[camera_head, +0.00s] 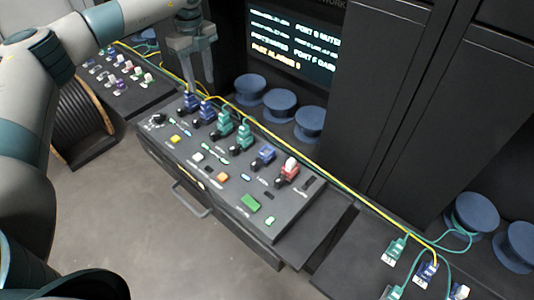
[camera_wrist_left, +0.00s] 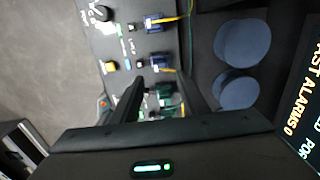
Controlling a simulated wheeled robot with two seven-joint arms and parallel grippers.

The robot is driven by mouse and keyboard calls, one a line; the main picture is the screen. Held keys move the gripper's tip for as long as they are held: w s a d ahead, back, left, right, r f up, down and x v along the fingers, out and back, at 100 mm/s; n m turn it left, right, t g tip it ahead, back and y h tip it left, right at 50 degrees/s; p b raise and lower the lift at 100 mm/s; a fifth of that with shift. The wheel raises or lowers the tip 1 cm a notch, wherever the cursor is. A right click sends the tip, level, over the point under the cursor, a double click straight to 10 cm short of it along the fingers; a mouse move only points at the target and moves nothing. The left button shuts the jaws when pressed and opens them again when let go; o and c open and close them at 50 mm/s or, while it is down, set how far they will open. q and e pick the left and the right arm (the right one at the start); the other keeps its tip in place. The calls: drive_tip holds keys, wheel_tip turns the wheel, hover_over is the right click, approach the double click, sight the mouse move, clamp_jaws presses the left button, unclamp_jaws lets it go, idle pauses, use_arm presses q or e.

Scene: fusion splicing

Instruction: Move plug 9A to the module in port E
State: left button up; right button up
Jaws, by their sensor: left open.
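My left gripper (camera_head: 204,86) is open over the far left end of a dark sloped panel (camera_head: 225,200). Its fingers point down near two blue modules (camera_head: 188,102) and (camera_head: 204,113). Two green modules (camera_head: 222,125) and (camera_head: 242,137), another blue one (camera_head: 263,157) and a red one with a white top (camera_head: 288,170) continue the row. In the left wrist view the open gripper (camera_wrist_left: 155,76) has a blue module (camera_wrist_left: 160,62) and a green module (camera_wrist_left: 168,90) near and between its fingers. Labels are too small to read, so I cannot tell which is plug 9A or port E. My right gripper is not in view.
A yellow cable (camera_head: 340,182) runs along the row to plugs at lower right, including a green one (camera_head: 395,250) and a blue one (camera_head: 428,272). Blue round spools (camera_head: 250,87) stand behind the panel. A second panel (camera_head: 110,88) is at upper left; a screen (camera_head: 295,42) is behind.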

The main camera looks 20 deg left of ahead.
sight(205, 101)
use_arm(q)
drive_tip(key=shift+f+b, duration=2.35)
drive_tip(key=shift+f, duration=2.1)
clamp_jaws()
drive_tip(key=shift+r+p, duration=0.25)
drive_tip(key=shift+p, duration=0.05)
drive_tip(key=shift+r+p, duration=1.6)
drive_tip(key=shift+r, duration=1.15)
drive_tip(key=shift+s, duration=0.2)
